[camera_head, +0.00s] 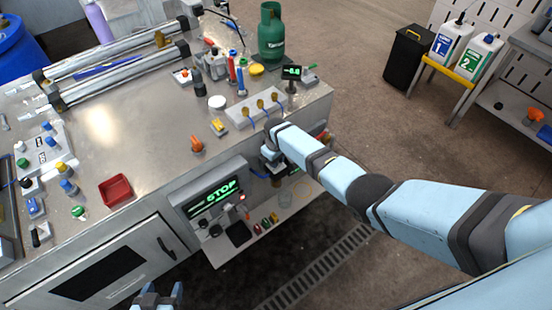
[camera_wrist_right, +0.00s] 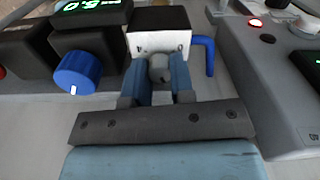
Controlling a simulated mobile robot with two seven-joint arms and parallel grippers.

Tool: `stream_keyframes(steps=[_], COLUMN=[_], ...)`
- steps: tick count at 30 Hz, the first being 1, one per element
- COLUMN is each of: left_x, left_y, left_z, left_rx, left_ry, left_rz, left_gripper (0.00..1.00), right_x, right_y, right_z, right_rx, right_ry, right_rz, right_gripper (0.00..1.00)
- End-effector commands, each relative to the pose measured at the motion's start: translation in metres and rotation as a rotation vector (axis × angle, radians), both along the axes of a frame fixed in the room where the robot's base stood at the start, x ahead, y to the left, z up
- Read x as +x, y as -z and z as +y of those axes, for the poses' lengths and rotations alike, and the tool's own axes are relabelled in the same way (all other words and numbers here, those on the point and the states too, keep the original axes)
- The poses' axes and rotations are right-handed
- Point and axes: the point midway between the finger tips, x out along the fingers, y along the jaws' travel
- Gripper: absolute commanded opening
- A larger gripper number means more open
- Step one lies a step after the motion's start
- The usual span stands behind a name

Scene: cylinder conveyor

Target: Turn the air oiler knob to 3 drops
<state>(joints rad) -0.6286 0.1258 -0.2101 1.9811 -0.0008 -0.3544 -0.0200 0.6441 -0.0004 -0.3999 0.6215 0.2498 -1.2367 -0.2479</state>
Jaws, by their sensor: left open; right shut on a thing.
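My right arm reaches in from the right in the head view, and its gripper (camera_head: 271,154) is at the front face of the bench. In the right wrist view the two blue fingers (camera_wrist_right: 160,84) are shut on a small grey knob (camera_wrist_right: 160,68). The knob sits at the front of a white block with a black top (camera_wrist_right: 160,40), which may be the air oiler. The fingers hide the sides of the knob, and I cannot read a drop setting. My left gripper (camera_head: 158,297) is open and empty at the bottom edge, low in front of the bench.
A blue knob with a white mark (camera_wrist_right: 77,74) is left of the fingers, under a green display (camera_wrist_right: 92,8). A blue bent tube (camera_wrist_right: 206,52) is close on the right, beside a grey housing (camera_wrist_right: 270,85). A screen reads STOP (camera_head: 213,196).

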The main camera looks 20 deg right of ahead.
Motion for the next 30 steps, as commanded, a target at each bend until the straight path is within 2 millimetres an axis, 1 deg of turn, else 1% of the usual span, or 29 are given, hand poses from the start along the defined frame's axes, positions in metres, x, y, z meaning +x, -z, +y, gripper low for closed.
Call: stream_keyframes(steps=[5,15,30], left_x=[-0.0001,0.0011,0.0036], left_y=[-0.0045,-0.0035,-0.0027], left_z=[0.0009,-0.0019,0.0007], left_rx=[-0.002,-0.022,-0.019], left_ry=[-0.005,-0.027,-0.030], left_rz=[0.002,0.013,0.012], left_gripper=[0.64,0.64,0.64], right_x=[0.0001,0.0002,0.0005], right_y=[-0.0015,-0.0009,-0.0007], right_z=[0.0006,0.0007,0.0007], right_rx=[0.000,0.001,0.001], right_ry=[0.167,0.489,0.963], right_rz=[0.001,0.000,-0.001], right_gripper=[0.00,0.00,0.00])
